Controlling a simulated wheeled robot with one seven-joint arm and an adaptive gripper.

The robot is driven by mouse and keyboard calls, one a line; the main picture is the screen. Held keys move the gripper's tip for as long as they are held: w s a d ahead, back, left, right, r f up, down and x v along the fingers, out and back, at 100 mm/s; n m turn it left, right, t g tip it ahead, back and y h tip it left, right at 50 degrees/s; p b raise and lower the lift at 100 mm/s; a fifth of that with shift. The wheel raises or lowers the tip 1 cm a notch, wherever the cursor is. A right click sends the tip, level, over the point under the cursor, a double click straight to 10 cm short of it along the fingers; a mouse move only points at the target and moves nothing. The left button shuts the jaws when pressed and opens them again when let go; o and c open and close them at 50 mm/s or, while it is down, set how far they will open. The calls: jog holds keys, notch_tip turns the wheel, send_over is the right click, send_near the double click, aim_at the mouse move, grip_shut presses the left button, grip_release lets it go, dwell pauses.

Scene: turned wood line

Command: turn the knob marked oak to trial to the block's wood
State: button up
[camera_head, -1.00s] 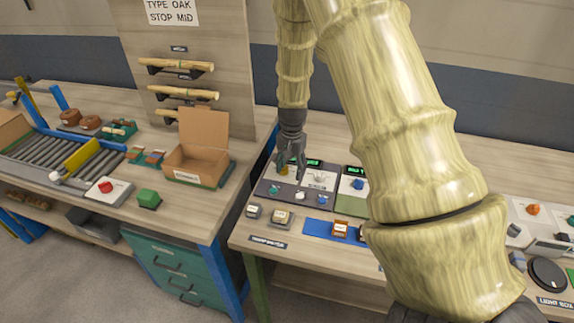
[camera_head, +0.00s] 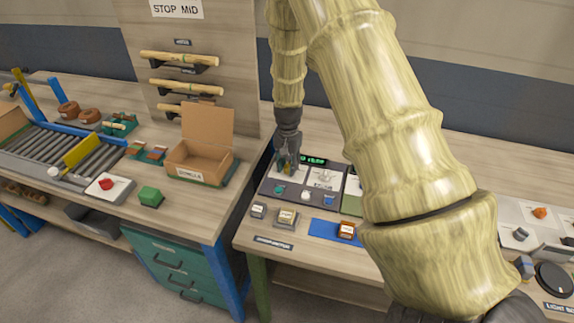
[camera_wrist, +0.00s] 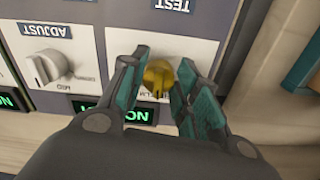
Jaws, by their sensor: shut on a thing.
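My gripper (camera_head: 286,168) is at the left control panel on the right-hand bench, pointing down. In the wrist view its teal fingers (camera_wrist: 160,85) are shut on a yellow knob (camera_wrist: 158,74), one on each side. The knob's marks are mostly covered by the fingers; a few letters beside it look like "ELM". A green lit display (camera_wrist: 127,114) by the knob is partly hidden by my gripper. Small labelled blocks, one beige (camera_head: 287,217) and one orange-brown (camera_head: 346,230), lie in front of the panel; their lettering is too small to read.
A white knob (camera_wrist: 48,66) marked ADJUST stands beside the yellow one. A TEST label (camera_wrist: 174,5) is close by. A teal button (camera_head: 279,189) and a white button (camera_head: 305,196) sit on the panel's front. An open cardboard box (camera_head: 200,167) stands on the left bench.

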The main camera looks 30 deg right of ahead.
jog(key=shift+s+d+f, duration=0.1)
jog(key=shift+d+f, duration=0.1)
jog(key=shift+f, duration=0.15)
dwell(0.4)
jog(key=n, duration=0.2)
jog(key=shift+n, duration=0.4)
jog(key=n, duration=0.6)
jog(key=shift+s+f+b, duration=0.1)
jog(key=shift+b, duration=0.3)
jog(key=o, duration=1)
jog(key=shift+w+r, duration=0.2)
jog(key=shift+r, duration=0.1)
